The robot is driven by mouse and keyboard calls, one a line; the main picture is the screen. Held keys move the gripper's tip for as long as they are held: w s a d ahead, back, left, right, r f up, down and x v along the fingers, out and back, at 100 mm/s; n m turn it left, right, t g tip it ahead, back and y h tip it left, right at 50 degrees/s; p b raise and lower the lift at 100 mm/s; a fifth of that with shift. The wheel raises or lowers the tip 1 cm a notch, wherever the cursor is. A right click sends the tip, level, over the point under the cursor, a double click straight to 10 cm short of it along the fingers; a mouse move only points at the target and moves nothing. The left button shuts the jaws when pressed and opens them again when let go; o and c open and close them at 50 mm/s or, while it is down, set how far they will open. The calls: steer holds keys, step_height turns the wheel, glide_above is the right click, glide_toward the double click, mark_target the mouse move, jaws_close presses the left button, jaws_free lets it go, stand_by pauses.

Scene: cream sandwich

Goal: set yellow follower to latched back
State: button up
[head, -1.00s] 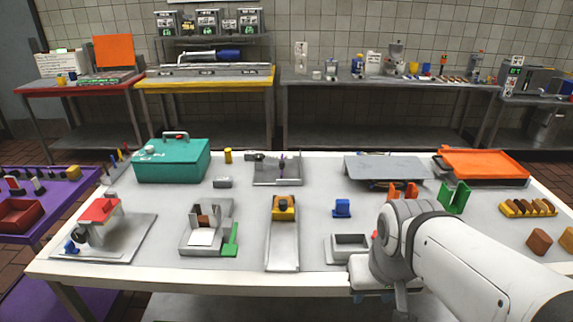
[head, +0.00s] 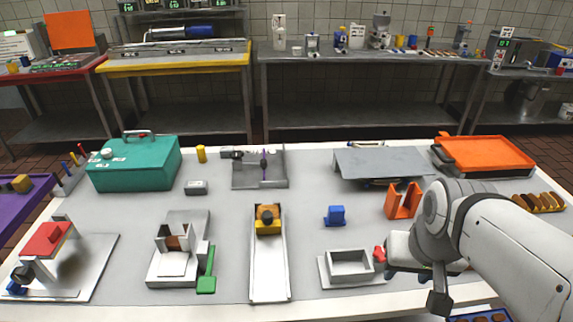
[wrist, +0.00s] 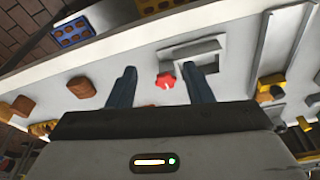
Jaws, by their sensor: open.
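The yellow follower (head: 268,228) sits near the far end of a long pale channel (head: 268,278) at the middle of the table. A round brown piece (head: 267,212) rests against or on it; I cannot tell which. The channel's near stretch is empty. The follower also shows at the right of the wrist view (wrist: 272,79). My gripper (wrist: 160,70) is open, its two dark blue fingers apart with nothing held. It is over the table's front right edge, well right of the channel. In the head view my arm mostly hides the fingers.
A grey open box (head: 350,262) with a red knob (head: 379,254) stands between my gripper and the channel. A blue block (head: 336,215) lies behind it. A white fixture with a green handle (head: 206,270) is left of the channel. Bare table flanks the channel.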

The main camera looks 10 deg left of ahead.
steer(key=shift+g, duration=0.3)
steer(key=w+a, duration=0.1)
steer(key=w, duration=0.1)
steer(key=w+a+r, duration=0.1)
steer(key=w, duration=0.1)
steer(key=w+a+r, duration=0.1)
steer(key=w, duration=0.2)
steer(key=shift+a+r, duration=0.2)
steer(key=shift+a, duration=0.15)
steer(key=g+p, duration=0.2)
glide_toward(267, 215)
steer(key=shift+d+f, duration=0.25)
steer(key=shift+d, duration=0.05)
steer(key=shift+a+f, duration=0.3)
step_height(267, 215, down, 7)
steer(key=shift+f, duration=0.2)
steer(key=shift+c, duration=0.3)
